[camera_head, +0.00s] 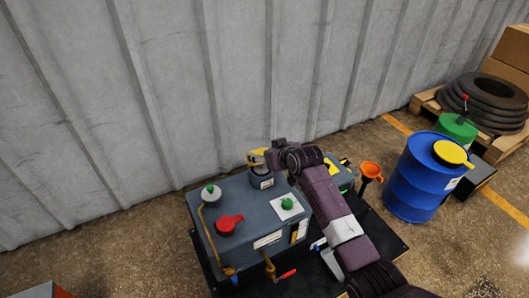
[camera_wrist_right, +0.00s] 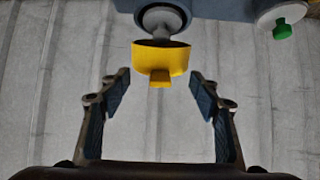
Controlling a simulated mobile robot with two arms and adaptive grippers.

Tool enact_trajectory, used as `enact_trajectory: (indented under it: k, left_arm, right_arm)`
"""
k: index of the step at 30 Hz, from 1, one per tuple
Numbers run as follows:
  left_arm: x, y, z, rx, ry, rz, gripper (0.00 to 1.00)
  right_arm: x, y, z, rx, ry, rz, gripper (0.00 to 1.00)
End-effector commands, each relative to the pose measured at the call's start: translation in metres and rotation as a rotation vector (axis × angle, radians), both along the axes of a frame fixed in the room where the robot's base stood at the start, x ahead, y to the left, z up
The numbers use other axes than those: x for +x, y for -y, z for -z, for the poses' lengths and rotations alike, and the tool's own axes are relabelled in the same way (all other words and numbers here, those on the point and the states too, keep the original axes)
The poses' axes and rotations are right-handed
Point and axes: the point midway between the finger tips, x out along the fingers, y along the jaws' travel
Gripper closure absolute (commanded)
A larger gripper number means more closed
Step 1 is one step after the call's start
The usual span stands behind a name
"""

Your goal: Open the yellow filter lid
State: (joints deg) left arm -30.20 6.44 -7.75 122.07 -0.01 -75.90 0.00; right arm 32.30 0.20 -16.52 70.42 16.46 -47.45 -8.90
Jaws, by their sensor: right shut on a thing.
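The yellow filter lid (camera_head: 255,156) sits on the back of the blue-grey machine, on a short round filter housing (camera_head: 262,179), partly hidden by my gripper. In the right wrist view the lid (camera_wrist_right: 160,56) is a yellow cup shape with a small tab, beside a grey round fitting (camera_wrist_right: 163,20). My right gripper (camera_head: 267,157) reaches it from the right. In the right wrist view, the gripper's fingertips (camera_wrist_right: 161,73) are at the two sides of the lid, shut on it. My left gripper is out of view.
The machine top (camera_head: 245,200) carries a red knob (camera_head: 228,224), a green button (camera_head: 287,204) and a grey cap with a green top (camera_head: 210,193). A corrugated wall (camera_head: 190,80) is close behind.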

Motion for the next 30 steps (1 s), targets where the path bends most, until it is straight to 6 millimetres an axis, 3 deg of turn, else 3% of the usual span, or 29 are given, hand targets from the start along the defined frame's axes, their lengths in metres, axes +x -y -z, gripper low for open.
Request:
enact_trajectory:
  k: [6,7,11,23,30]
  left_arm:
    - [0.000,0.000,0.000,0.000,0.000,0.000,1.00]
    - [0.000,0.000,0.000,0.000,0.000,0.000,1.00]
    - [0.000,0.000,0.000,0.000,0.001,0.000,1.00]
    - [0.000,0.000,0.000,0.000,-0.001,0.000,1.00]
    - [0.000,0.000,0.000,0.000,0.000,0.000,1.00]
  right_arm:
    - [0.001,0.001,-0.002,0.000,0.004,0.002,0.86]
    - [0.001,0.001,-0.002,0.000,0.004,0.002,0.41]
    - [0.001,0.000,-0.001,0.000,0.003,0.002,0.26]
    - [-0.002,0.001,-0.003,0.001,0.003,0.000,0.25]
    - [-0.023,0.010,-0.019,-0.001,0.004,0.000,0.25]
